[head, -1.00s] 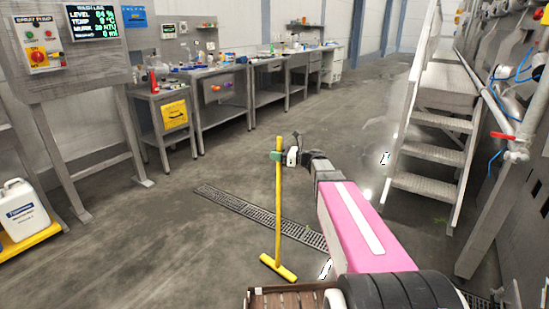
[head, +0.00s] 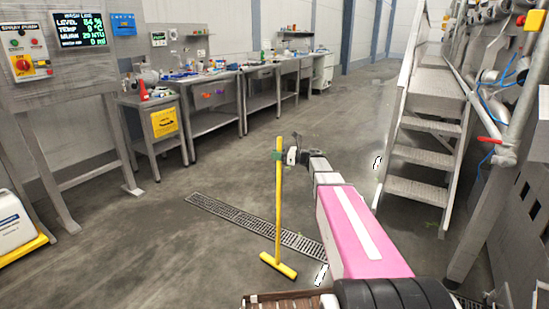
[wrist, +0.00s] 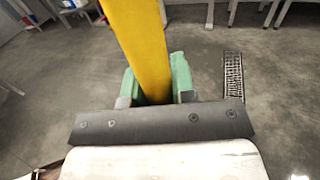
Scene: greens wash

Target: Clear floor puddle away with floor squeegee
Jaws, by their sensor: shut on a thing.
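The floor squeegee (head: 279,215) has a yellow pole and a yellow head, and stands upright in the head view. Its head is low at the floor beside the drain; I cannot tell whether it touches. My gripper (head: 278,155) is shut on the pole near its top. In the wrist view the yellow pole (wrist: 138,45) runs up between the green fingers of my gripper (wrist: 157,85). A shiny wet-looking patch of floor (head: 366,188) lies near the foot of the metal stairs. The puddle's edges are hard to make out.
A floor drain grate (head: 240,218) runs across the floor behind the squeegee. Metal stairs (head: 430,160) and pipework stand at the right. Steel worktables (head: 215,122) line the left wall. A white canister (head: 14,222) on a yellow tray is at far left. The middle floor is open.

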